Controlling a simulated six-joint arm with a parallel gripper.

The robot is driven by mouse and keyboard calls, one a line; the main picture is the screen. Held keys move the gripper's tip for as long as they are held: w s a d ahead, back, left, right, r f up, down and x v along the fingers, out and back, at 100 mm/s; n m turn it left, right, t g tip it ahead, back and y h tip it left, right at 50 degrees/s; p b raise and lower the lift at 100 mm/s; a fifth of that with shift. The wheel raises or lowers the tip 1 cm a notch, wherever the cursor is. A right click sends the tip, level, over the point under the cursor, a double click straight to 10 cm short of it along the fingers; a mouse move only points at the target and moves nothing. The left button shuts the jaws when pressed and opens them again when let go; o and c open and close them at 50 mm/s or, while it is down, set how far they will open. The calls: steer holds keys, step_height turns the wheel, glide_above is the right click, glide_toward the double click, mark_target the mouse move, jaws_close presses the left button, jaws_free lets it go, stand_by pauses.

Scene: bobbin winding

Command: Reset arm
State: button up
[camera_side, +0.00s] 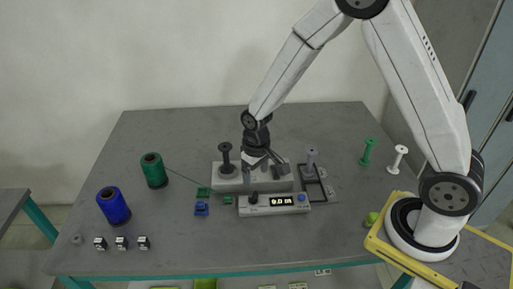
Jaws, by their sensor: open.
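My gripper (264,167) is open, pointing down over the light grey winding machine (228,183) near the middle of the table. Its fingers are small in the picture and partly merge with the parts behind them, so I cannot tell whether they touch the machine. A dark spool (225,158) stands upright on the left of the machine. A control box (273,205) with a lit display stands in front. My arm reaches in from the right.
A green thread spool (154,170) and a blue one (113,205) stand at left; a thread runs from the green one. A grey bobbin (311,163), a green bobbin (367,151) and a white bobbin (398,159) stand at right. Small cubes (122,243) lie front left.

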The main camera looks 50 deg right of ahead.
steer(key=s+d+r+t, duration=0.2)
steer(key=s+r, duration=0.7)
steer(key=s, duration=0.2)
steer(key=shift+s+d, duration=0.15)
steer(key=shift+d, duration=0.05)
